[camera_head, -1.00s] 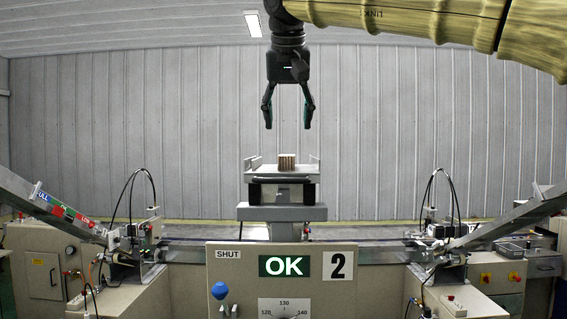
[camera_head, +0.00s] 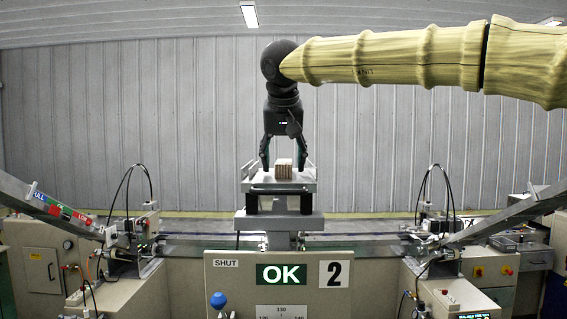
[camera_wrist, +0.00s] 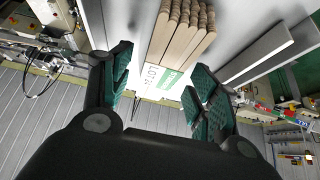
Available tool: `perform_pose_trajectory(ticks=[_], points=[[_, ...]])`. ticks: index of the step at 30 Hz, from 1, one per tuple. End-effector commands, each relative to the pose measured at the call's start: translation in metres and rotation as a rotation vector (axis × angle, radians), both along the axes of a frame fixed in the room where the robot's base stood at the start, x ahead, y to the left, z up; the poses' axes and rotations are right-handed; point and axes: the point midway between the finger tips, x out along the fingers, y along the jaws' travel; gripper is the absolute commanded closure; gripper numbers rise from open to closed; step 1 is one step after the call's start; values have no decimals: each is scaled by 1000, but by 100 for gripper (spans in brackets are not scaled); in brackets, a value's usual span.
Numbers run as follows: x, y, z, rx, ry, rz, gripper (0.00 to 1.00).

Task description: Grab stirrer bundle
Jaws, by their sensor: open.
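The stirrer bundle (camera_head: 284,169) is a small block of tan wooden sticks on the light grey tray (camera_head: 308,186) at the top of the machine's middle column. In the wrist view the bundle (camera_wrist: 181,32) shows as several sticks side by side at the top centre, with a white and green label (camera_wrist: 162,78) near their ends. My gripper (camera_head: 283,165) is open and points down above the tray, its fingertips at about the bundle's height. In the wrist view its green-padded fingers (camera_wrist: 163,88) stand apart, one on each side of the bundle's line. No contact with the bundle is visible.
The tray has raised side walls, and one wall (camera_wrist: 260,52) runs close to a finger in the wrist view. Sloped chutes (camera_head: 45,208) stand left and right. A front panel (camera_head: 285,252) reads OK, SHUT and 2. The space above the tray is otherwise clear.

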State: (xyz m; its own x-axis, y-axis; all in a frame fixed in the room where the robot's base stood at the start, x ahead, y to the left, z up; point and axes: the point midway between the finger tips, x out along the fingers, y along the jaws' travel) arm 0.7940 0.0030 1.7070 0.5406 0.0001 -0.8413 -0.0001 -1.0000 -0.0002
Motion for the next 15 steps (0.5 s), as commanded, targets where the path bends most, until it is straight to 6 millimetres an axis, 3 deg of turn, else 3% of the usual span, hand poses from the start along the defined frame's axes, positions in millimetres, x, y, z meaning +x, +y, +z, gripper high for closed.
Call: perform_pose_trajectory(ticks=[7,15], points=[[1,0,-2,1,0,-1,40],[1,0,-2,0,0,0,87]])
